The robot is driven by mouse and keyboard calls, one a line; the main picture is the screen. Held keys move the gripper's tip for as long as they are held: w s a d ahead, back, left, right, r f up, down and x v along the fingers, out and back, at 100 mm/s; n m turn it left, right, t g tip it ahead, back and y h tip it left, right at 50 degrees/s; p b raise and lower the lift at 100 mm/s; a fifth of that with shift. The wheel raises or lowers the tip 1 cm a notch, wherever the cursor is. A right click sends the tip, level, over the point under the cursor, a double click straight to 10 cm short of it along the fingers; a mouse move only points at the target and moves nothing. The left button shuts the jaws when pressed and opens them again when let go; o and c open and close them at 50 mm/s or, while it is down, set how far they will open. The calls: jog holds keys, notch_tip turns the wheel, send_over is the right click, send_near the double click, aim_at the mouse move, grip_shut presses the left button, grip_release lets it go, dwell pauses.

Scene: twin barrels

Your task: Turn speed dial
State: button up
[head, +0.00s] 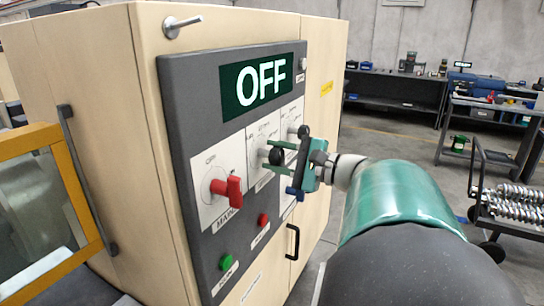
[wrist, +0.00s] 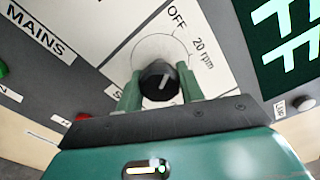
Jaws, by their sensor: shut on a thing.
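The pointer leans up and slightly right, roughly toward "OFF". My gripper (wrist: 161,88) has its two green fingers on either side of the knob, shut on it. In the head view my gripper (head: 277,158) reaches the middle plate of the grey panel from the right and partly hides the dial. The display (head: 262,81) above reads "OFF".
Left of the dial is a red mains switch (head: 228,189). Below are a green button (head: 225,262) and a red button (head: 263,219). The panel is on a beige cabinet (head: 95,110) with a black handle (head: 292,242). A trolley (head: 510,205) stands at the right.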

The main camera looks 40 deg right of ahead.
jog(key=o, duration=1)
jog(key=v, duration=1.3)
jog(key=shift+s, duration=0.4)
jog(key=shift+s+d, duration=0.1)
